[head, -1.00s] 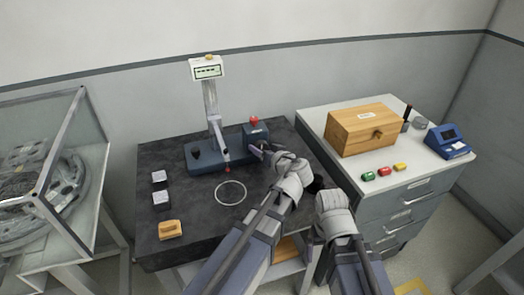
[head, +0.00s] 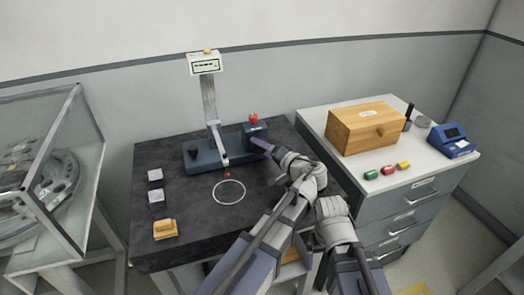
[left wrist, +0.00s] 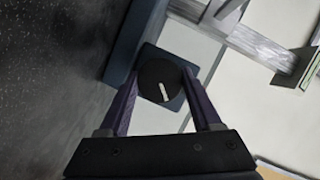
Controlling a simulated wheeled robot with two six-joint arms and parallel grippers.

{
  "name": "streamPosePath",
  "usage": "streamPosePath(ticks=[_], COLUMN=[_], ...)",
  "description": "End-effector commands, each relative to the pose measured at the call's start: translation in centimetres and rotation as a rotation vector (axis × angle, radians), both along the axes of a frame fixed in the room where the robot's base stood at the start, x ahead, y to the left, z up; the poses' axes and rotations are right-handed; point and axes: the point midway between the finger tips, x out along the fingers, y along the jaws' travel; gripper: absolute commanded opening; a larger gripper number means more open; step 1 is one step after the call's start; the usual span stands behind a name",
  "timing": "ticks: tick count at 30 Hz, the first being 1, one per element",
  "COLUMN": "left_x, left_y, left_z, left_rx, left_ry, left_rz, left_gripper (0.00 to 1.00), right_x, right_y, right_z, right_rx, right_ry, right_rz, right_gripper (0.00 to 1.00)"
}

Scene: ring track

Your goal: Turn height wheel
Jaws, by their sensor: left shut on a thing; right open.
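The height wheel (left wrist: 160,82) is a dark round knob with a pale mark, seen face-on in the left wrist view between the two fingers. My left gripper (left wrist: 157,84) is shut on it, one finger against each side. In the head view my left gripper (head: 263,146) reaches the right end of the blue gauge stand (head: 206,160), and the wheel is hidden behind it. The stand has an upright column with a display (head: 205,65) on top. My right gripper (head: 333,207) is held low at the table's right edge, open, its fingers mostly hidden.
A red knob (head: 253,118) tops the stand's right block. A white ring outline (head: 229,191) marks the dark table. Two grey blocks (head: 156,195) and a tan piece (head: 164,229) lie left. A wooden box (head: 365,128) stands on the right cabinet. The table's front middle is clear.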

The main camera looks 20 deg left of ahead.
Motion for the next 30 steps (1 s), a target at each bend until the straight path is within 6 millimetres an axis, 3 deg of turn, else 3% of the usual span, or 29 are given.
streamPosePath(ticks=[19, 20, 27, 30], left_x=[-0.06, -0.06, -0.03, -0.02], left_y=[-0.04, -0.04, -0.03, -0.02], left_z=[-0.10, -0.10, -0.05, -0.04], left_rx=[0.035, 0.035, 0.036, 0.036], left_ry=[0.028, 0.028, 0.027, 0.026], left_rz=[0.000, 0.000, 0.000, 0.000], left_gripper=[0.10, 0.67, 0.94, 0.95], right_x=[0.00, 0.00, 0.00, 0.00], right_y=[0.00, 0.00, 0.00, 0.00], right_z=[-0.35, -0.35, -0.34, -0.34], right_rx=[0.000, 0.000, 0.000, 0.000], right_ry=[0.000, 0.000, 0.000, 0.000], right_rz=[0.000, 0.000, 0.000, 0.000], right_gripper=[0.95, 0.95, 0.95, 0.95])
